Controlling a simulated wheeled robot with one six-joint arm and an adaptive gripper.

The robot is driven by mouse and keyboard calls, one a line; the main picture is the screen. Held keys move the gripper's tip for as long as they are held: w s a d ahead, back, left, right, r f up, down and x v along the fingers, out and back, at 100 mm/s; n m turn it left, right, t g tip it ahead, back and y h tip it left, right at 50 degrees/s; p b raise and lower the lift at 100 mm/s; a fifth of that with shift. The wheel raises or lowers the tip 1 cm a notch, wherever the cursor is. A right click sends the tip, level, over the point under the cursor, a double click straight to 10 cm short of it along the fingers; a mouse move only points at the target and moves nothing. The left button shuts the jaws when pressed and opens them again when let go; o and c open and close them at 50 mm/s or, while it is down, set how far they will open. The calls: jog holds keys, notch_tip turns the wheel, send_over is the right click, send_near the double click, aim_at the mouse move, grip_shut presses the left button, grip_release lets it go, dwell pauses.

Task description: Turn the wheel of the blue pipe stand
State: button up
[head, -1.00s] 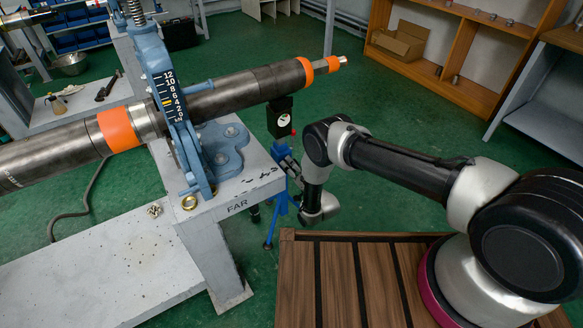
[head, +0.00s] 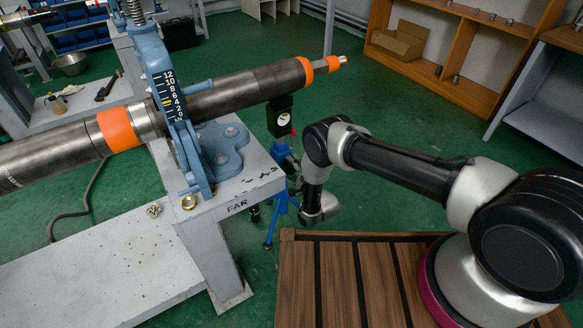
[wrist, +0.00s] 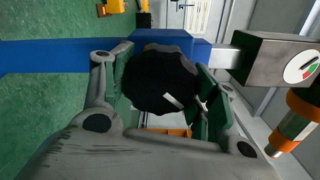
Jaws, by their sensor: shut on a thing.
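The blue pipe stand (head: 269,240) stands on the green floor under the right end of the long pipe, partly hidden by my arm and the bench. Its blue post (wrist: 50,57) runs sideways across the wrist view. The black wheel (wrist: 160,82) with a white mark is in the middle of the wrist view. My gripper (wrist: 162,92) is shut on the wheel, with a green-padded finger on each side of it. In the head view my gripper (head: 293,172) is small and partly hidden beside the stand, and the wheel cannot be made out there.
The dark pipe (head: 240,90) with orange bands passes through a blue vise (head: 165,90) on a grey bench marked FAR (head: 237,204). A gauge block (head: 280,117) sits under the pipe's right end. A wooden slatted deck (head: 335,280) lies in front. Green floor is open behind my arm.

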jog(key=shift+m, duration=0.6)
jog(key=o, duration=1)
jog(key=shift+o, duration=0.2)
jog(key=v, duration=1.2)
